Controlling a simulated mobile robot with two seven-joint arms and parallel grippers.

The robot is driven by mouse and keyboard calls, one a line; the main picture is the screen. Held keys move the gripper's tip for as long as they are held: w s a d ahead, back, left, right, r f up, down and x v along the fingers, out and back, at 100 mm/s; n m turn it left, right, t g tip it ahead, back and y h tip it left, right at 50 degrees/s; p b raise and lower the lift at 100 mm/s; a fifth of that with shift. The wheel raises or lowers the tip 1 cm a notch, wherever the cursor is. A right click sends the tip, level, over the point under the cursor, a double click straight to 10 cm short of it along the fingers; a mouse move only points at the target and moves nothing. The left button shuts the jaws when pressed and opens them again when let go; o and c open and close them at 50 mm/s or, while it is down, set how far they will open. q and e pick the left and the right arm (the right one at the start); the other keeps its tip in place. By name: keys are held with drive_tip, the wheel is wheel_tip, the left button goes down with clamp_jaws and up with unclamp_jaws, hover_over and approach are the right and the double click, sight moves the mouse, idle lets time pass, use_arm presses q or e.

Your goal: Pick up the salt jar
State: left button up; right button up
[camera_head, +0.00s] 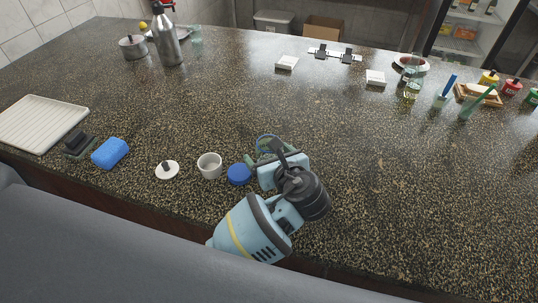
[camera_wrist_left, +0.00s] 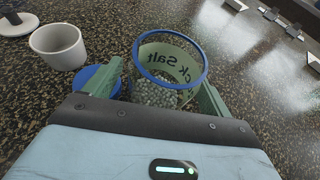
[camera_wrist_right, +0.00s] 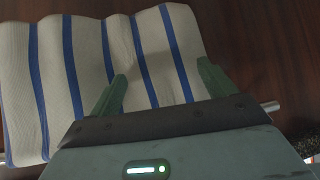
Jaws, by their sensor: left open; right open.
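The salt jar (camera_wrist_left: 186,62) is clear with a blue rim and a green label whose letters include "Salt". It is open at the top and holds pale grains. In the head view the jar (camera_head: 264,141) is partly hidden behind my left gripper (camera_head: 272,152). In the left wrist view my left gripper (camera_wrist_left: 160,90) is open, with one finger on each side of the jar's lower part; I cannot tell whether they touch it. A blue lid (camera_head: 239,174) lies beside it. My right gripper (camera_wrist_right: 165,85) is open and empty, before a striped towel (camera_wrist_right: 82,65).
A white cup (camera_head: 209,165) and a white lid with a dark knob (camera_head: 167,171) stand left of the blue lid. A blue sponge (camera_head: 110,152) and a white tray (camera_head: 45,122) lie farther left. The towel hangs by a metal bar.

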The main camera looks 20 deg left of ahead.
use_arm(q)
drive_tip(key=c, duration=1.2)
drive_tip(key=shift+r, duration=0.15)
drive_tip(key=shift+r, duration=0.55)
wheel_tip(320, 180, up, 2)
drive_tip(key=shift+r, duration=0.2)
drive_tip(key=s+a, duration=0.2)
drive_tip(key=s, duration=0.2)
drive_tip(key=s+a, duration=0.3)
drive_tip(key=s, duration=0.2)
drive_tip(key=s+a+r, duration=0.1)
drive_tip(key=s+a, duration=0.1)
drive_tip(key=s, duration=0.3)
drive_tip(key=shift+a+r, duration=0.1)
drive_tip(key=shift+a, duration=0.25)
